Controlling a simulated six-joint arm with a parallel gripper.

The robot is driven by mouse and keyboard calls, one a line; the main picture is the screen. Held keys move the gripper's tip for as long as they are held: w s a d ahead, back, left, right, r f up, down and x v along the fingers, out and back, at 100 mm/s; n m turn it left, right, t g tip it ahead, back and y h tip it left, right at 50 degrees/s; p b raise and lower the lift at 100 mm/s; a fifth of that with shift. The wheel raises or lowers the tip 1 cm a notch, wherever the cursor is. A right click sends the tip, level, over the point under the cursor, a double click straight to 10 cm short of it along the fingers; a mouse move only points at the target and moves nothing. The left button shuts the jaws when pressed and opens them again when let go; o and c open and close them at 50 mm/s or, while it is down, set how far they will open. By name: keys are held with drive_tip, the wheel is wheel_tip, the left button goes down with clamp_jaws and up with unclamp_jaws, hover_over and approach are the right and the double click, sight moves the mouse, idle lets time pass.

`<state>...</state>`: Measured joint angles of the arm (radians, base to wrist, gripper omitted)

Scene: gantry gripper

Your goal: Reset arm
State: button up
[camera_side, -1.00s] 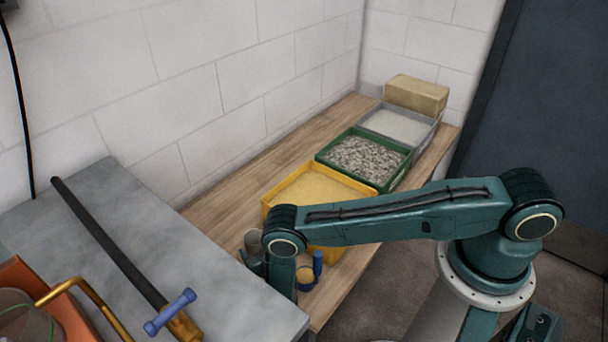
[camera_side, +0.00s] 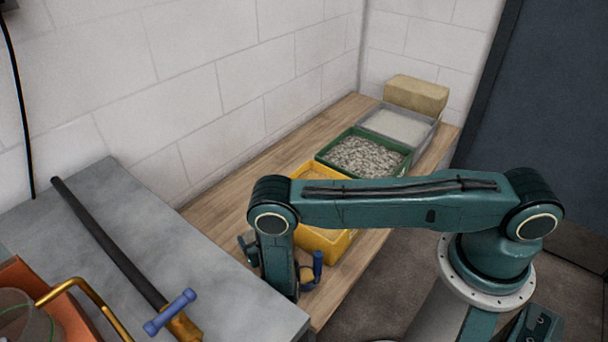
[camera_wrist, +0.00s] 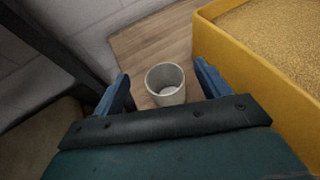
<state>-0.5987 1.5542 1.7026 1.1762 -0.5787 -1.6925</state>
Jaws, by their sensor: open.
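My gripper (camera_wrist: 162,88) is open, with its two blue fingers spread apart in the wrist view. A pale grey cup (camera_wrist: 155,98) stands upright on the wooden bench (camera_wrist: 145,40), beyond and between the fingers as seen from the wrist. The cup looks nearly empty, and I cannot tell how far below the fingers it is. In the side view my arm hangs down over the bench's near end, and the link hides the cup and most of the gripper.
A yellow bin (camera_side: 325,240) of sand-coloured grains is close on the wrist view's right. Behind it are a green bin (camera_side: 402,168) of gravel, a grey tray (camera_side: 437,122) and a tan block (camera_side: 415,95). A grey table (camera_side: 165,205) holding a dark rod (camera_side: 110,245) is at left.

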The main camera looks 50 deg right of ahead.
idle(0.5)
drive_tip(key=r+m, duration=0.1)
drive_tip(key=d+m+g+h, duration=0.1)
drive_tip(key=m, duration=0.1)
drive_tip(key=shift+w+d+r, duration=0.2)
drive_tip(key=shift+w+r, duration=0.1)
drive_tip(key=shift+r, duration=0.05)
drive_tip(key=s+d+r+m+g, duration=0.1)
drive_tip(key=d+r+m+g, duration=0.1)
drive_tip(key=r+m, duration=0.6)
drive_tip(key=s+d+r+m+g+y, duration=0.1)
drive_tip(key=s+d+r+m+g, duration=0.2)
drive_tip(key=r, duration=0.8)
drive_tip(key=d+r+m, duration=0.2)
drive_tip(key=r+m, duration=0.4)
drive_tip(key=r, duration=0.4)
drive_tip(key=s+r+m+y, duration=0.1)
drive_tip(key=s+r+m, duration=0.3)
drive_tip(key=s, duration=0.5)
drive_tip(key=s+r+m+y, duration=0.2)
drive_tip(key=s+r, duration=0.4)
drive_tip(key=s, duration=0.4)
drive_tip(key=s+r+m+g+y, duration=0.1)
drive_tip(key=s+r+m, duration=0.4)
drive_tip(key=s, duration=0.5)
drive_tip(key=shift+s+d+r+m+y, duration=0.2)
drive_tip(key=shift+m+y, duration=0.1)
drive_tip(key=shift+y, duration=0.2)
